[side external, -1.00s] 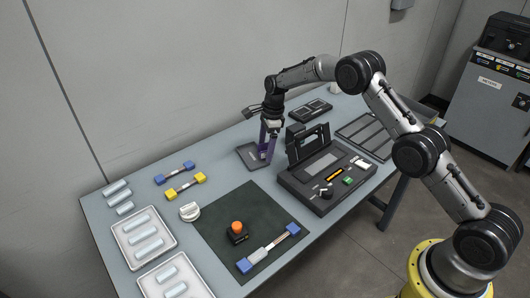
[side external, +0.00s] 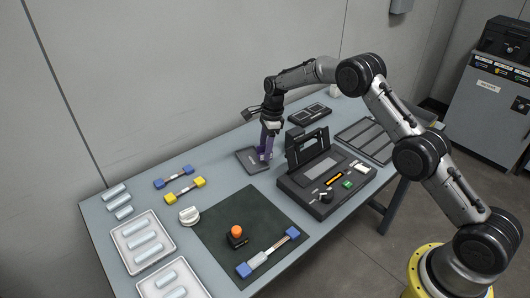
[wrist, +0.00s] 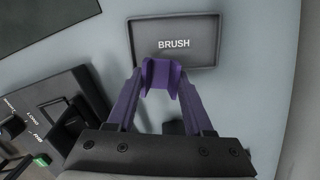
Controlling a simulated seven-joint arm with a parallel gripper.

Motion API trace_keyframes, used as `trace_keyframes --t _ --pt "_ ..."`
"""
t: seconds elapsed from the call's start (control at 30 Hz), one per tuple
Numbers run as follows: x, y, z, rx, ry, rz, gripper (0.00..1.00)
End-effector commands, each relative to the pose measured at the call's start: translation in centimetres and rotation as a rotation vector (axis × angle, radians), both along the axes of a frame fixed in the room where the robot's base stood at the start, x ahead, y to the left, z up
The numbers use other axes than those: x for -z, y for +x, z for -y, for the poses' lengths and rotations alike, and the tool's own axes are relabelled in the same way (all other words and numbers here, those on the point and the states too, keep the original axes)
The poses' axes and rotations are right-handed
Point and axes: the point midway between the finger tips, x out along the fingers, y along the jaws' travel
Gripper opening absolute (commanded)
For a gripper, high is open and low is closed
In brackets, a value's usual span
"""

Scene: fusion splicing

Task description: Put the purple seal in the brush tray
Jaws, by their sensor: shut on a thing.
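The brush tray (side external: 245,166) is a dark, shallow tray on the table near its back edge. In the wrist view the brush tray (wrist: 197,62) shows its "BRUSH" label. My gripper (side external: 265,156) has purple fingers and points down over the tray's right part. In the wrist view my gripper (wrist: 161,78) is shut on the purple seal (wrist: 160,72), a small purple piece between the fingertips. The seal overlaps the tray's lower edge in that view. I cannot tell whether it touches the tray. In the side view the fingers hide the seal or blend with it.
The black splicer (side external: 326,180) with its raised lid stands close to the right of my gripper. A dark case (side external: 309,114) lies behind. A dark mat (side external: 215,225) with an orange-topped block (side external: 237,233) lies in front. Blue-ended (side external: 174,178) and yellow-ended (side external: 186,190) pieces lie at left.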

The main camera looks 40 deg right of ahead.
Motion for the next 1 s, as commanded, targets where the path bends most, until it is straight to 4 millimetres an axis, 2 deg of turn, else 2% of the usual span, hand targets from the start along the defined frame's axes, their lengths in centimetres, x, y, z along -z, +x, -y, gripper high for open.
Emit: trace_keyframes --t 0.3,0.57,0.77,1.0 --pt "-6.1 0.1 0.0 0.000 -0.001 0.004 0.00" --pt "-9.2 -0.5 -0.2 0.016 -0.001 0.001 0.00" --pt "-10.8 -3.5 -1.0 0.113 -0.002 -0.001 0.00" --pt "-12.0 -9.3 -2.0 0.274 -0.002 -0.001 0.00"
